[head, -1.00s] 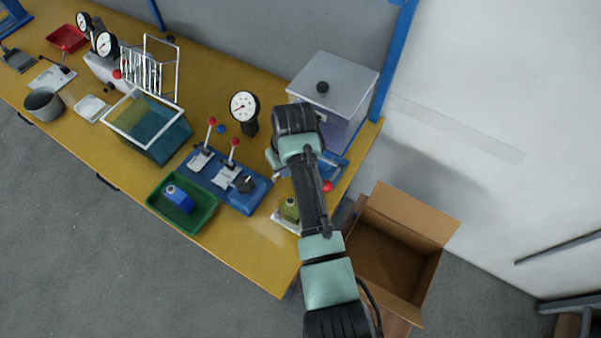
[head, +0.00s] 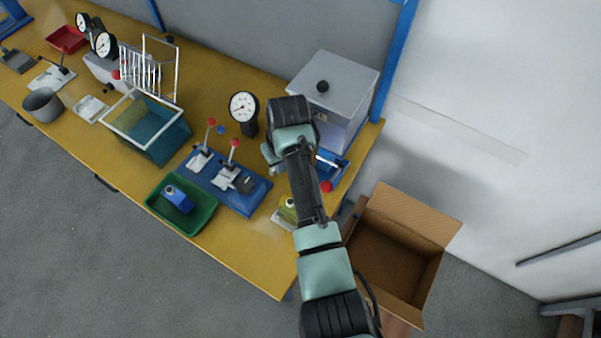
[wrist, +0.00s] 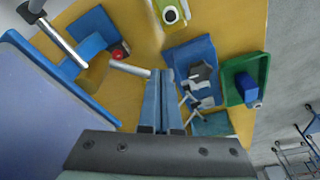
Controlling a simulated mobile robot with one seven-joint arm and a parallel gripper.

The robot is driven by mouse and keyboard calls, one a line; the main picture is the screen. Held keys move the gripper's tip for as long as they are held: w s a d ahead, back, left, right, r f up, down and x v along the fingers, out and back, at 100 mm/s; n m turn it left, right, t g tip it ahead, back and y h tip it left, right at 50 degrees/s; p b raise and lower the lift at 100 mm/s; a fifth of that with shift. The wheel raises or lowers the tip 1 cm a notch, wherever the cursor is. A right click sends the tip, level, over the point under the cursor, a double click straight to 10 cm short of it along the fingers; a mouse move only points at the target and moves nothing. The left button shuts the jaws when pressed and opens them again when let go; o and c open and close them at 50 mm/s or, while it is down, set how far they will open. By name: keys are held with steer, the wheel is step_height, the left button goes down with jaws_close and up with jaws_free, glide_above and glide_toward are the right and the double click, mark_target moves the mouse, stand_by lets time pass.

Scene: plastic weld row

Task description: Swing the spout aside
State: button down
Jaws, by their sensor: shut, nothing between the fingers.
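A pale tube (wrist: 130,68) lies beside the tips of my gripper (wrist: 163,75) in the wrist view; its right end is close to them. I cannot tell whether they touch. A second metal rod (wrist: 62,42), dark at one end, crosses above a blue block near a red knob (wrist: 120,52). Which is the spout is not certain. In the head view, the rod (head: 328,161) and red knob (head: 326,187) show right of my arm, below the lidded grey box (head: 335,82). My gripper is shut and empty; my arm hides it in the head view.
The lidded box fills the left of the wrist view (wrist: 50,125). A blue fixture with levers (head: 215,185), a dial gauge (head: 243,107) and a green tray (head: 205,218) stand left of my arm. A cardboard box (head: 425,215) stands right.

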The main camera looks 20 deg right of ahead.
steer(key=shift+w+b, duration=0.5)
steer(key=shift+w, duration=0.25)
steer(key=shift+w+d+b, duration=0.1)
steer(key=shift+w+b, duration=0.5)
steer(key=shift+w, duration=0.2)
steer(key=shift+w+d+b, duration=0.3)
steer(key=shift+w+b, duration=0.3)
steer(key=shift+b, duration=0.15)
steer(key=shift+s+a, duration=0.1)
